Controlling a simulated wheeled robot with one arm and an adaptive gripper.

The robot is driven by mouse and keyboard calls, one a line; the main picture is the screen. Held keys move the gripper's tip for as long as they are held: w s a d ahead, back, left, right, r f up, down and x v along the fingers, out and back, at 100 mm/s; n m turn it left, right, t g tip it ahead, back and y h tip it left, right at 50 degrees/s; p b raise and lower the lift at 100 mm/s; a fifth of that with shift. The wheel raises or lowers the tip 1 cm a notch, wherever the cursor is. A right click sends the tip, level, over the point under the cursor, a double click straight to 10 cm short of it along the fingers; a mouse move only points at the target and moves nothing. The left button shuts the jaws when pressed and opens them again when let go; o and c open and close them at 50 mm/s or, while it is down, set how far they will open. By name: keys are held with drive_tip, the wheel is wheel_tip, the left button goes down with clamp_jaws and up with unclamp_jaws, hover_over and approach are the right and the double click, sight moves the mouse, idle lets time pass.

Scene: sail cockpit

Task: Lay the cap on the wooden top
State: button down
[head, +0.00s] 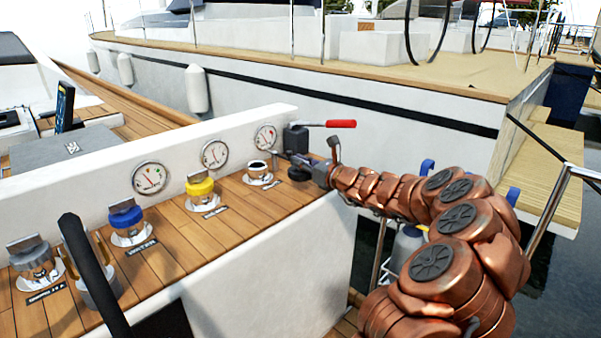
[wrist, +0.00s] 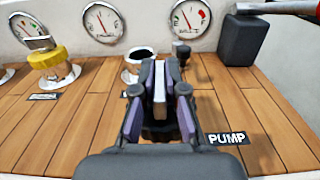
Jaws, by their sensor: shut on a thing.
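My gripper (head: 302,161) is at the far right end of the wooden top (head: 222,229), just right of an open filler neck. It also shows in the wrist view (wrist: 160,82), its purple pads shut on the upright grey grip of the black cap (head: 299,175). In the wrist view the grip (wrist: 159,88) stands between the pads, and the dark body below is mostly hidden by the fingers. The cap is low over bare planks; I cannot tell whether it touches them. The open filler neck (head: 258,167) has a dark mouth and no cap on it.
A yellow cap (head: 200,186), a blue cap (head: 126,216) and a grey cap (head: 31,258) sit on their fillers to the left. Gauges line the white wall behind. A black pump box (head: 297,138) with a red-handled lever (head: 340,124) stands behind my gripper. The "PUMP" label (wrist: 226,139) lies nearby.

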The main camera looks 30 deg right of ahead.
sight(302, 171)
drive_tip(key=shift+w+d+f, duration=0.15)
drive_tip(key=shift+w, duration=0.15)
drive_tip(key=shift+f+b, duration=0.7)
drive_tip(key=shift+f, duration=0.8)
drive_tip(key=shift+f, duration=0.1)
drive_tip(key=c, duration=1.2)
unclamp_jaws()
drive_tip(key=shift+s+d, duration=0.1)
drive_tip(key=shift+s, duration=0.25)
drive_tip(key=p+v, duration=0.2)
drive_tip(key=v, duration=0.9)
drive_tip(key=shift+s, duration=0.2)
